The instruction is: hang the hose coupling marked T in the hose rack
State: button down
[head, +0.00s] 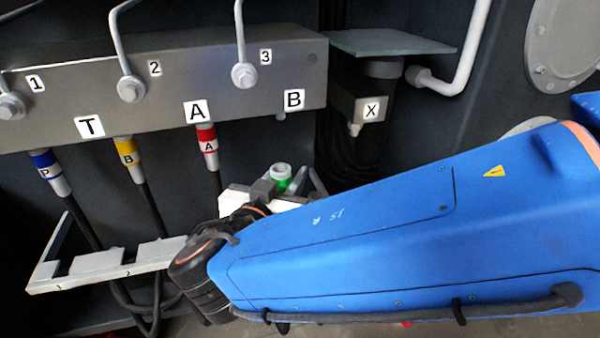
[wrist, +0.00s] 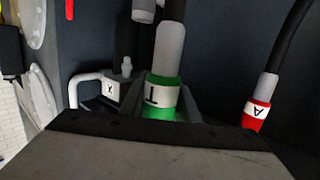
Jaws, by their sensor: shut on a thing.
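The hose coupling marked T (wrist: 162,95) has a grey body with a green band and a white T label. In the head view its pale top and green band (head: 280,178) stick up, roughly upright, beyond my arm. My gripper (head: 265,190) is shut on it; in the wrist view the jaws show at both sides of the green band. It hangs free in the air, clear of the block. The hose rack (head: 105,268) is a grey bracket at the lower left, with places marked 1 and 2. Its right end is hidden by my arm.
A grey valve block (head: 262,90) runs above, labelled T, A and B. Blue P (head: 47,170), yellow B (head: 128,158) and red A (head: 207,142) couplings hang from it, hoses passing behind the rack. An X-marked block (head: 358,105) and plate (head: 385,43) are right.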

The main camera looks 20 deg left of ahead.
jog(key=s+a, duration=0.5)
jog(key=a, duration=0.3)
jog(key=s+a, duration=0.5)
jog(key=a, duration=0.3)
dwell(0.8)
jog(key=shift+a, duration=0.1)
notch_tip(320, 180, down, 2)
jog(key=shift+f, duration=0.15)
dwell(0.4)
jog(key=w+a, duration=0.3)
jog(key=w, duration=0.2)
dwell(0.6)
jog(key=shift+w+f, duration=0.1)
jog(key=shift+f, duration=0.2)
dwell(0.5)
jog(key=shift+f, duration=0.25)
